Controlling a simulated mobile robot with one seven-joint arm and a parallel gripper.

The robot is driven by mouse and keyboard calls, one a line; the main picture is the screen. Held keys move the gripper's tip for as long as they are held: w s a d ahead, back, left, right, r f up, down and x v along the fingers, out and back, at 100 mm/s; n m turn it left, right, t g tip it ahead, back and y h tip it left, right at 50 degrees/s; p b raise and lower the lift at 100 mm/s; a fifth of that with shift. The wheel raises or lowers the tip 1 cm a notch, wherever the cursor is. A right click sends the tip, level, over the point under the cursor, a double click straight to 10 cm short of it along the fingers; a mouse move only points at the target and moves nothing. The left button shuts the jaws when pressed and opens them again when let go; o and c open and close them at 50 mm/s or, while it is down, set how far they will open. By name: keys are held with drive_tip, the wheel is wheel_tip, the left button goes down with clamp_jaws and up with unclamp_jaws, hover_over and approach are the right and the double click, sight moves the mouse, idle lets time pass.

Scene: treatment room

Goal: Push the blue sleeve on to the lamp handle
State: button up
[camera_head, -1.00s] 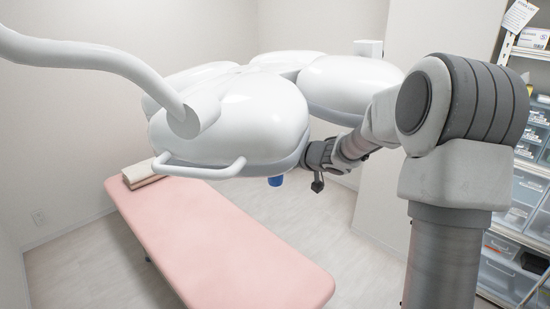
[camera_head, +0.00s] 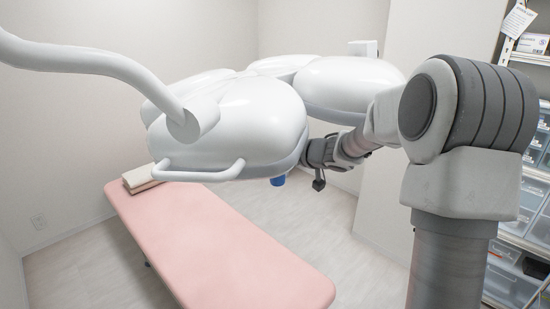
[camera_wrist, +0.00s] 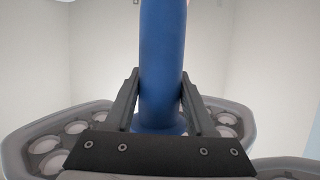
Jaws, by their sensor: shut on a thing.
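The blue sleeve (camera_wrist: 161,60) stands between the two fingers of my gripper (camera_wrist: 160,100) in the wrist view. It is a smooth tube with a wider rim low down, and its top runs out of the picture. My gripper is shut on it. In the head view, only a short end of the sleeve (camera_head: 278,180) shows below the edge of the white lamp (camera_head: 235,120). My fingers are hidden there behind the lamp. A white bar handle (camera_head: 200,172) curves along the lamp's near rim. I cannot make out a handle at the sleeve; the sleeve may hide it.
The lamp's pale underside with round lights (camera_wrist: 48,145) lies close to my gripper at both sides. The lamp's white arm (camera_head: 90,58) comes in from the upper left. A pink bed (camera_head: 220,245) stands below. Shelves with clear drawers (camera_head: 520,225) stand at the right.

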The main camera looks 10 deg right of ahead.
drive_tip(key=shift+r, duration=1.8)
drive_tip(key=shift+o, duration=0.2)
drive_tip(key=shift+w+a+r, duration=0.1)
drive_tip(key=shift+w+r, duration=0.05)
drive_tip(key=shift+r, duration=1.7)
drive_tip(key=shift+c, duration=0.5)
drive_tip(key=o, duration=1.4)
drive_tip(key=shift+c, duration=0.2)
drive_tip(key=shift+f, duration=0.2)
